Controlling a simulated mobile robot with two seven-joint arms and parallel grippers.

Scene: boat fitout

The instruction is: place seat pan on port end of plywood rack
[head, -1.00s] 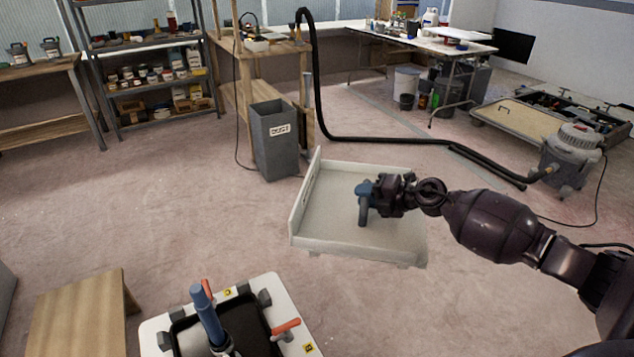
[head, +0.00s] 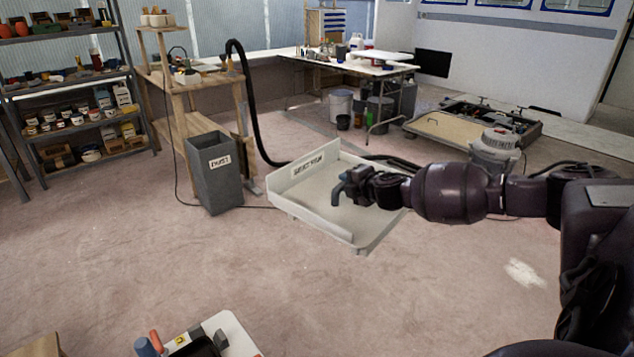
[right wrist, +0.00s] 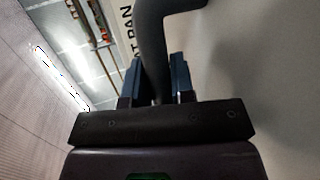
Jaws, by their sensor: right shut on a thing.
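The seat pan (head: 325,200) is a pale, shallow tray with raised walls and a label on its far left wall. It hangs in the air, tilted, in the middle of the head view. My right gripper (head: 345,187) is shut on a grey handle that stands up from the pan. In the right wrist view the two blue fingers (right wrist: 157,82) close around the dark handle (right wrist: 150,40), with part of the pan's lettering beside it. A low frame with a plywood panel (head: 450,131) lies at the back right; I cannot tell whether it is the plywood rack. My left gripper is out of view.
A grey dust bin (head: 215,180) stands left of the pan, by a wooden bench (head: 185,115) with a black hose. A shop vacuum (head: 495,150) is partly behind my right arm. A white-topped table (head: 350,62) stands at the back. The floor (head: 300,290) in front is largely clear.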

